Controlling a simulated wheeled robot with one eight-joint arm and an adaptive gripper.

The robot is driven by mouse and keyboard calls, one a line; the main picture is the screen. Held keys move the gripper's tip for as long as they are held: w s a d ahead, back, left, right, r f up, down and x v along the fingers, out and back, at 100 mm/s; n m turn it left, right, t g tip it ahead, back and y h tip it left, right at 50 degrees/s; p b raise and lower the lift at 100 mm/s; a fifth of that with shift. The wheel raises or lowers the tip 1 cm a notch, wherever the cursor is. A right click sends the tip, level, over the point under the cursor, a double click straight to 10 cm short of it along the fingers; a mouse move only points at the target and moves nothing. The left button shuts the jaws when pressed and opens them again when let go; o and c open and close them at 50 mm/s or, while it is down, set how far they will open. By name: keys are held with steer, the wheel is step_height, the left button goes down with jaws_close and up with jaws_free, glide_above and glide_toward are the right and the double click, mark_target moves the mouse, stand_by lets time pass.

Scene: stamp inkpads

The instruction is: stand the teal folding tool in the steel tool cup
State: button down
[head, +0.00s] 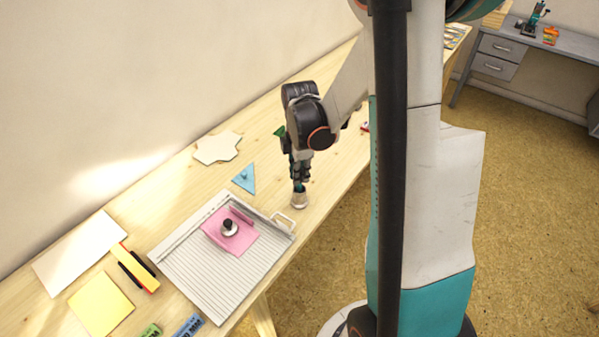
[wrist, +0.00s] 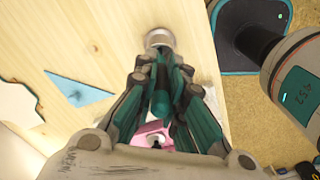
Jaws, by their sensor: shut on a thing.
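The steel tool cup (head: 299,202) stands upright on the wooden table, right of the grey tray. My gripper (head: 299,178) points down just above it and is shut on the teal folding tool (head: 298,187). The tool's lower end is at the cup's mouth; how far inside it is, I cannot tell. In the wrist view the cup (wrist: 158,37) shows beyond my fingertips (wrist: 160,75). The tool (wrist: 160,102) lies between the fingers there, and the fingers hide part of it.
The ribbed grey tray (head: 195,285) holds a pink sheet (head: 243,243) with a dark-knobbed stamp (head: 228,228). A blue triangle (head: 245,180) and a pale hexagonal piece (head: 217,148) lie behind. The cup is near the table's front edge.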

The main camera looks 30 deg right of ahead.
steer(key=c, duration=1.6)
jaws_free()
steer(key=shift+r, duration=0.1)
step_height(320, 180, up, 12)
steer(key=shift+f, duration=0.1)
